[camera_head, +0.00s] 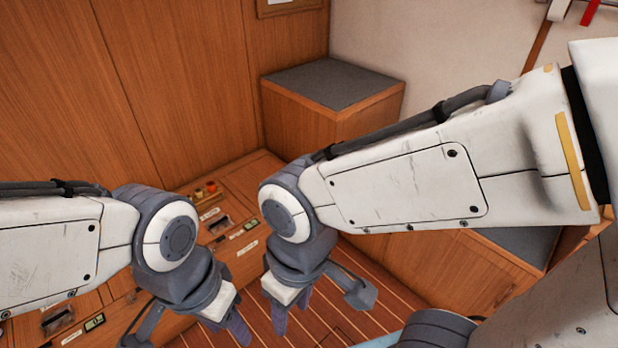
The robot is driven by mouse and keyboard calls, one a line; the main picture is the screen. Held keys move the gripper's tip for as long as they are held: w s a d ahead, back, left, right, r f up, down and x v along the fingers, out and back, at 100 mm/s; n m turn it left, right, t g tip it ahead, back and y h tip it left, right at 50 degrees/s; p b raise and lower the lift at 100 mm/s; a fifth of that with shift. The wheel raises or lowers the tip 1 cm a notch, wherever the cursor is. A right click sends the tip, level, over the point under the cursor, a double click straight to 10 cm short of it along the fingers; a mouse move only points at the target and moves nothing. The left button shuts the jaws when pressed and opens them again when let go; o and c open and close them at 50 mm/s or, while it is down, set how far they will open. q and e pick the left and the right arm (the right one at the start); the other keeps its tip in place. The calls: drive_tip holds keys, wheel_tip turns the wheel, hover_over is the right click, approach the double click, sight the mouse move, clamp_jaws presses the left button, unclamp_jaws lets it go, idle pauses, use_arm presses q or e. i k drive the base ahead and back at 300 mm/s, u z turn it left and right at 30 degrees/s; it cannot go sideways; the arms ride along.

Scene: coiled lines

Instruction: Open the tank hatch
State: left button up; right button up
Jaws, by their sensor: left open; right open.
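I cannot make out a tank hatch for certain. A low wooden panel (262,172) at the left carries a dark recessed fitting (220,224) and another one (57,320), with small labels and displays beside them. My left gripper (188,334) is open and empty at the bottom, in front of the panel. My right gripper (318,312) is open and empty over the striped wooden floor (375,290). My arms hide part of the panel and floor, and the lower frame edge cuts off the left fingertips.
A wooden cabinet with a grey top (332,84) stands in the back corner. Another wooden box with a grey top (520,243) is at the right, partly behind my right arm. Wood wall panelling (180,80) bounds the left.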

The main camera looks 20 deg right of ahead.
sight(247, 180)
drive_tip(key=z, duration=0.45)
drive_tip(key=i, duration=0.7)
drive_tip(key=z, duration=0.35)
drive_tip(key=i, duration=0.9)
drive_tip(key=u, duration=0.45)
drive_tip(key=i, duration=0.95)
drive_tip(key=u, duration=0.5)
